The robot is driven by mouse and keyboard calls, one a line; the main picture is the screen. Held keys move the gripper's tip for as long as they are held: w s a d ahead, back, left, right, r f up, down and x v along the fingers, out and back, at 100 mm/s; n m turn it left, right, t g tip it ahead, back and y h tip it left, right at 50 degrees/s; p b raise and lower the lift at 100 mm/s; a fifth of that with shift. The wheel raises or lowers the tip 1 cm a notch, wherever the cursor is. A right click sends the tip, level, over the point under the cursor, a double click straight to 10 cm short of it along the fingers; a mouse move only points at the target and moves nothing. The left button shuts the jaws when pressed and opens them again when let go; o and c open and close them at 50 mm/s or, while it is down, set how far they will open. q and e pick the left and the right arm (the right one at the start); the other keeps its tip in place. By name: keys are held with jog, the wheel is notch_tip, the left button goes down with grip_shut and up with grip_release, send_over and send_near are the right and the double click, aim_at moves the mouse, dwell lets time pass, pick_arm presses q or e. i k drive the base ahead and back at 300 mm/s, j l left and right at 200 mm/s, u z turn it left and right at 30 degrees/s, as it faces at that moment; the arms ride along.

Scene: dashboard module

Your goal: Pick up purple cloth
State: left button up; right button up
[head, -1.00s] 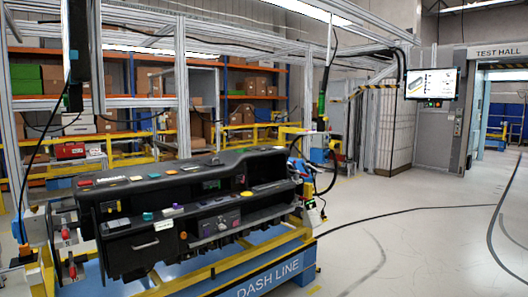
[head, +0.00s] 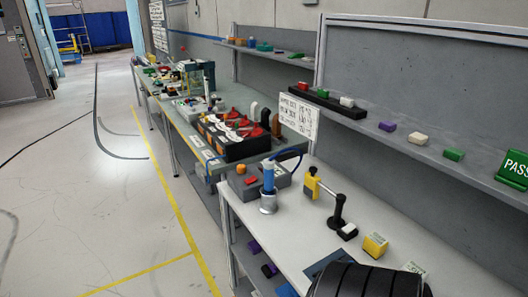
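No item in view is clearly a cloth. A small purple block-like piece (head: 387,126) sits on the grey wall shelf at right, between a white and an off-white piece. Another purple item (head: 254,246) lies on the lower shelf under the near bench, partly in shadow; its material is too small to tell. Neither of my grippers shows in this view.
The near bench (head: 238,203) holds a blue-and-silver tool (head: 268,187), a yellow-and-black stand and a yellow box (head: 375,245). A black ribbed form (head: 365,282) covers its front corner. Farther benches run back along the wall. The floor at left is clear.

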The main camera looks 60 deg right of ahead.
aim_at(253, 246)
jog(key=j+z, duration=0.15)
jog(key=z, duration=0.35)
jog(key=j+z, duration=0.15)
jog(key=z, duration=0.35)
jog(key=j+z, duration=0.15)
jog(key=z, duration=0.35)
jog(key=j+z, duration=0.1)
jog(key=z, duration=0.4)
